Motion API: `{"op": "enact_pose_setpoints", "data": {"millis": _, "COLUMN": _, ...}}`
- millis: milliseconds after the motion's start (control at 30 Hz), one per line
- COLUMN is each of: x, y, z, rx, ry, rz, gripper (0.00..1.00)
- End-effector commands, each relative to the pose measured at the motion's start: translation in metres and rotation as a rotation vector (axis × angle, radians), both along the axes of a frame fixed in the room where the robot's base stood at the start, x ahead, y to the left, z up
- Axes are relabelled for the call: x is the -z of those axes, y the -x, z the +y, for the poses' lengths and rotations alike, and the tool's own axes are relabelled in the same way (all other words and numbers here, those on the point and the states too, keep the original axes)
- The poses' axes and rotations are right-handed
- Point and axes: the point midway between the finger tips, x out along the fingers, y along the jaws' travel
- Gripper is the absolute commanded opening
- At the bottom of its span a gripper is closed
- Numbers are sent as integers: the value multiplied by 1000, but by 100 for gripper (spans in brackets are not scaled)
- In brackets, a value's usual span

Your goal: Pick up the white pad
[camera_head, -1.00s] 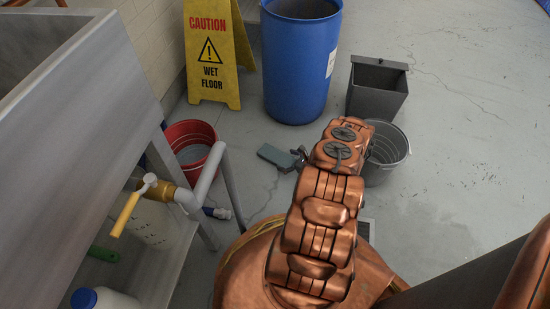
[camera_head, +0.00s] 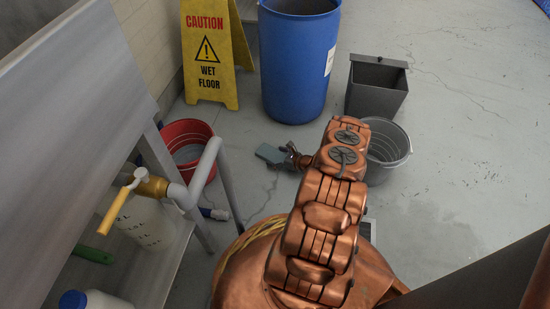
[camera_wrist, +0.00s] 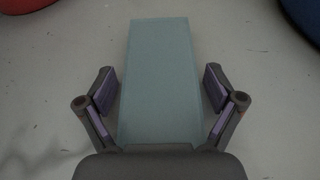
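The only pad-like thing I see is a flat rectangular pad (camera_head: 271,154), pale grey-green rather than clear white, low near the floor beyond my arm. In the wrist view the pad (camera_wrist: 158,60) fills the middle, running from the palm outward past the fingertips. My gripper (camera_wrist: 158,88) is open, with one finger on each side of the pad and a narrow gap at both long edges. In the head view my gripper (camera_head: 292,158) is at the pad's right end, partly hidden by my arm. The pad's near end is hidden by the palm.
A red bucket (camera_head: 178,131) stands left of the pad and a grey bucket (camera_head: 398,158) right. Behind are a blue barrel (camera_head: 297,70), a dark bin (camera_head: 376,95) and a yellow caution sign (camera_head: 208,60). A metal sink with a pipe (camera_head: 207,165) stands left.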

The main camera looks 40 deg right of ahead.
Motion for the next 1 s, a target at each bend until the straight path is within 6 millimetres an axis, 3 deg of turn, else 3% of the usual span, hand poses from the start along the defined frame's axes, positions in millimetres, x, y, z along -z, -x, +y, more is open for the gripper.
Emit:
{"op": "enact_pose_setpoints", "data": {"millis": 67, "x": 0, "y": 0, "z": 0, "rx": 0, "ry": 0, "rz": 0, "gripper": 79}}
{"op": "enact_pose_setpoints", "data": {"millis": 567, "x": 0, "y": 0, "z": 0, "rx": 0, "ry": 0, "rz": 0, "gripper": 27}}
{"op": "enact_pose_setpoints", "data": {"millis": 833, "x": -5, "y": 0, "z": 0, "rx": -1, "ry": 1, "rz": 0, "gripper": 26}}
{"op": "enact_pose_setpoints", "data": {"millis": 1000, "x": -26, "y": -1, "z": -1, "rx": -2, "ry": 4, "rz": -1, "gripper": 26}}
